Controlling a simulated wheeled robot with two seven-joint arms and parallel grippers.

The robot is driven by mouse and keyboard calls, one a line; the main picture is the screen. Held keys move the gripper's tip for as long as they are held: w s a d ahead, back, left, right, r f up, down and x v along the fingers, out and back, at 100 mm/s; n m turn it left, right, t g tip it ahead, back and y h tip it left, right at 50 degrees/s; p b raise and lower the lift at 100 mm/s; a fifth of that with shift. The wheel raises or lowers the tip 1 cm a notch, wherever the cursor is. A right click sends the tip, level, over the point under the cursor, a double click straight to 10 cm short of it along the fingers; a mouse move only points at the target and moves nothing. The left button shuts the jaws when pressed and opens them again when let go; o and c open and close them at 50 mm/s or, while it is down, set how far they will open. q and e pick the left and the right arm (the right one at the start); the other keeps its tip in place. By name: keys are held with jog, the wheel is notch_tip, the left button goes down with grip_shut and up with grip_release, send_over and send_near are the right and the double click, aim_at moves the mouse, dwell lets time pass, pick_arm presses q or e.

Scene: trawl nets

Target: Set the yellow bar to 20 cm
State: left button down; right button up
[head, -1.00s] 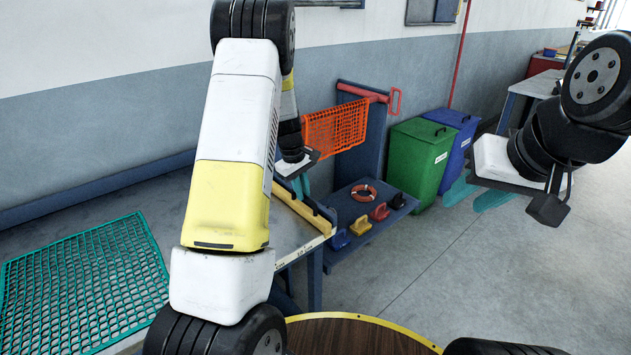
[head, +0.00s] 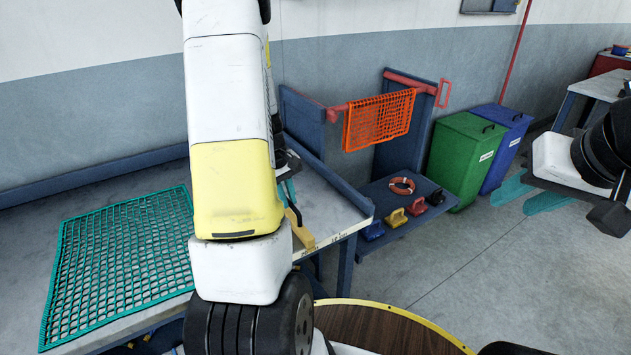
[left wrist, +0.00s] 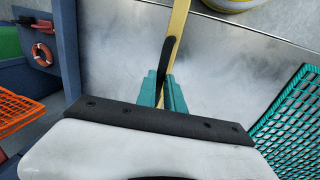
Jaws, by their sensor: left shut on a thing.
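The yellow bar (head: 301,234) lies across the metal table, its near end at the marked front edge. In the left wrist view the bar (left wrist: 178,24) runs up from between my teal fingertips, with a curved black handle (left wrist: 168,58) on it. My left gripper (head: 285,190) is shut on the bar at this handle; in the left wrist view its fingers (left wrist: 164,92) stand either side of it. My arm hides much of the bar in the head view. A pale scale strip (head: 335,241) with markings too small to read runs along the front edge. My right gripper (head: 527,193) is empty, fingers apart, over the floor.
A teal net (head: 118,262) lies on the table to the left. A blue-grey rail (head: 335,188) bounds the table on the right. Beyond it are an orange net (head: 379,119), a low shelf (head: 425,190) and green (head: 465,160) and blue bins. Bare table lies between bar and rail.

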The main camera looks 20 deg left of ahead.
pick_arm(q)
jog(key=c, duration=1.5)
grip_release()
jog(key=shift+o, duration=0.2)
jog(key=shift+r, duration=0.15)
notch_tip(320, 180, up, 7)
jog(key=s, duration=0.1)
jog(key=shift+a+r, duration=0.2)
jog(key=shift+a, duration=0.25)
jog(key=shift+s, duration=0.1)
jog(key=s+d+r+m+t, duration=0.4)
jog(key=s+d+r+m, duration=0.7)
jog(key=s+d+r, duration=0.5)
jog(key=shift+s+d+r+h, duration=0.2)
jog(key=shift+d+r+h, duration=0.2)
jog(key=shift+d+r, duration=0.6)
